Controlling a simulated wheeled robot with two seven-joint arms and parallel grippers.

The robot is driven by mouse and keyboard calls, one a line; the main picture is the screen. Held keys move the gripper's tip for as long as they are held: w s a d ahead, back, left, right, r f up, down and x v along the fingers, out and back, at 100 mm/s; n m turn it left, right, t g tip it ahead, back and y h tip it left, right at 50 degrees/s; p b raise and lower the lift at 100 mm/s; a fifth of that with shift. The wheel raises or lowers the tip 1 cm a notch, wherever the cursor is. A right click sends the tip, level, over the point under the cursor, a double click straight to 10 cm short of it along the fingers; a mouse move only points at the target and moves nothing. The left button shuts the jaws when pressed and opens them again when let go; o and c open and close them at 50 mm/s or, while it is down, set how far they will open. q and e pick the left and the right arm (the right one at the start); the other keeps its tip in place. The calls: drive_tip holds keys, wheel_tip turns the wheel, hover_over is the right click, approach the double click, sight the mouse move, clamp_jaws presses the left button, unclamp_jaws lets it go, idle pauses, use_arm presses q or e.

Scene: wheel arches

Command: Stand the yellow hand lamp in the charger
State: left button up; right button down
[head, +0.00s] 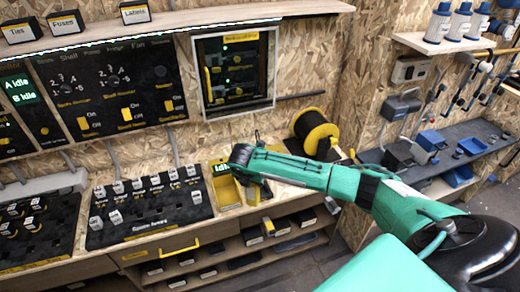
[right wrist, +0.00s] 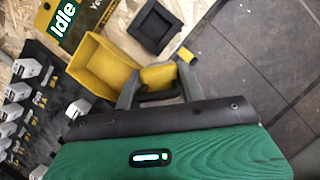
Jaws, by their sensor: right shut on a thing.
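The yellow hand lamp (right wrist: 158,76), a yellow body with a dark handle, is between the fingers of my right gripper (right wrist: 158,88), which is shut on it. A black square holder with a raised rim (right wrist: 155,27), which looks like the charger, is empty and lies just beyond the lamp in the right wrist view. The lamp is apart from it. My left gripper is not in view.
The open yellow bin (right wrist: 105,65) stands close to the left finger. An "Idle" display (right wrist: 64,17) is behind it. A black rack of labelled pieces (head: 150,205) is left on the bench. A yellow cable reel (head: 316,132) stands behind my arm. The bench edge drops to shelves.

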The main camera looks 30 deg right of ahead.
drive_tip(key=w+d+r+n+t+y+p, duration=0.2)
drive_tip(key=w+d+r+n+y, duration=0.1)
drive_tip(key=w+d+r+n, duration=0.35)
wheel_tip(320, 180, down, 8)
drive_tip(key=n+b, duration=0.1)
drive_tip(key=b, duration=0.3)
drive_tip(key=shift+s+d+n+b, duration=0.2)
drive_tip(key=shift+s+n+b, duration=0.1)
drive_tip(key=shift+n+b, duration=0.1)
drive_tip(key=shift+w+r, duration=0.1)
drive_tip(key=shift+w, duration=0.05)
drive_tip(key=shift+f, duration=0.25)
idle(0.4)
drive_tip(key=shift+f, duration=0.6)
drive_tip(key=shift+f+b, duration=0.3)
drive_tip(key=shift+f, duration=0.3)
idle(0.6)
